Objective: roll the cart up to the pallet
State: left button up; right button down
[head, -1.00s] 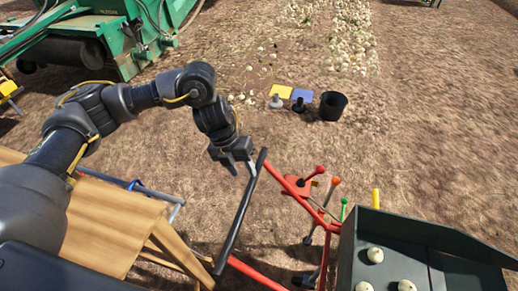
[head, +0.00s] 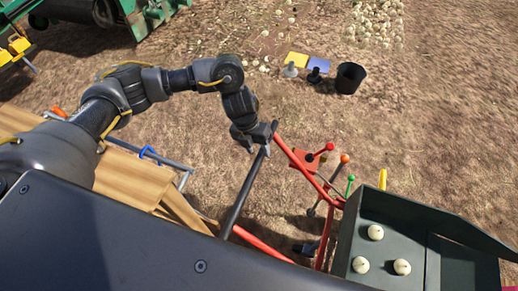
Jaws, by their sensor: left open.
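A cart with a red tubular frame (head: 297,158) and a black handle bar (head: 245,192) is in the lower middle of the head view. My left gripper (head: 262,141) is at the far end of the handle bar. Its jaws are open, with the bar's end between or right beside them; I cannot tell whether they touch. The cart's lower part is hidden by my own dark body. I cannot make out a pallet for certain. My right gripper is not in view.
A grey-green tray (head: 382,205) with pale onions is at lower right, beside colored knobbed levers (head: 345,158). A wooden bench-like structure (head: 130,178) is at left. A black bucket (head: 350,78) stands farther off. Green machinery (head: 135,12) is at upper left. Dirt ground between is open.

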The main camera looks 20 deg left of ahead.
pick_arm(q)
jog(key=shift+x, duration=1.05)
grip_shut()
